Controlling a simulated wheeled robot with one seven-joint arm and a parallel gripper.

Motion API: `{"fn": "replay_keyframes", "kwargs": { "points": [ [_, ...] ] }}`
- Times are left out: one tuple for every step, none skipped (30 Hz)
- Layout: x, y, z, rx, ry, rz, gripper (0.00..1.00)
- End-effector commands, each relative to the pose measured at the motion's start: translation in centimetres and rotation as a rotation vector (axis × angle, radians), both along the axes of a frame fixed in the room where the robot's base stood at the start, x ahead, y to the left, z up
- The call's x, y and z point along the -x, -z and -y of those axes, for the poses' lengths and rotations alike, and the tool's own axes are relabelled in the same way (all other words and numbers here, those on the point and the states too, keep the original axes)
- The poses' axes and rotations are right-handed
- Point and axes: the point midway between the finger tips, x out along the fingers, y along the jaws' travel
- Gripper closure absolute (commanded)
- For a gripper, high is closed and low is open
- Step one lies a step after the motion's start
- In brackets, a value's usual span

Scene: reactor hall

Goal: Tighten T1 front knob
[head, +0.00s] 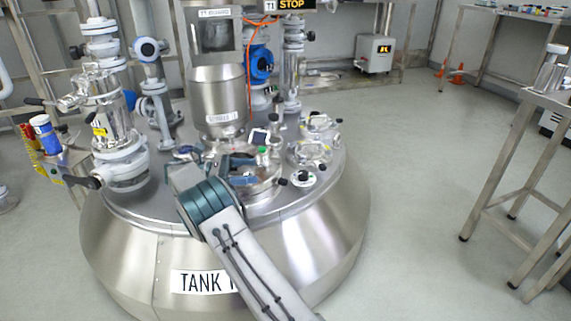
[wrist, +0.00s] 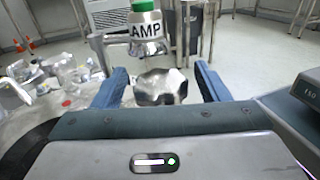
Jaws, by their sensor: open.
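The steel tank (head: 320,240) labelled "TANK" stands in the middle of the head view, with my arm reaching over its lid. My gripper (head: 243,170) is low over the round hatch on the near side of the lid. In the wrist view my gripper (wrist: 160,72) is open, one blue finger on each side. A shiny silver lobed knob (wrist: 159,88) shows between the fingers, with gaps on both sides. Its lower part is hidden behind the gripper body. I cannot tell in the head view which part is this knob.
A green-topped lamp post (wrist: 144,25) marked "AMP" stands just beyond the knob; its green top (head: 263,150) also shows in the head view. A steel vessel (head: 218,100) rises behind the hatch. A second glass port (head: 310,153) lies right.

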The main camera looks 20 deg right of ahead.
Motion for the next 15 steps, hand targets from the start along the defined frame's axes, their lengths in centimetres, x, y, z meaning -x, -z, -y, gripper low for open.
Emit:
{"fn": "replay_keyframes", "kwargs": {
  "points": [
    [0.04,-0.06,0.06,-0.003,-0.014,-0.001,0.32],
    [0.05,-0.03,0.07,-0.003,-0.024,-0.001,0.32],
    [0.03,-0.02,0.07,-0.004,-0.038,-0.002,0.32],
    [0.05,0.01,0.1,-0.004,-0.047,-0.002,0.32],
    [0.04,-0.04,0.08,-0.002,-0.058,-0.001,0.32],
    [0.03,-0.04,0.06,-0.002,-0.072,-0.001,0.32],
    [0.04,0.03,0.1,-0.004,-0.081,-0.003,0.32],
    [0.02,0.01,0.11,-0.003,-0.092,-0.002,0.32],
    [0.03,-0.02,0.05,-0.003,-0.108,-0.001,0.32],
    [0.02,-0.01,0.1,-0.003,-0.118,-0.001,0.32],
    [0.02,0.03,0.12,-0.003,-0.129,-0.003,0.32],
    [0.01,0.03,0.08,-0.004,-0.144,-0.002,0.32],
    [0.0,0.0,0.08,-0.002,-0.156,0.0,0.32],
    [0.01,0.04,0.12,-0.004,-0.166,-0.002,0.32],
    [0.0,0.03,0.09,-0.003,-0.183,-0.002,0.32]
  ]
}}
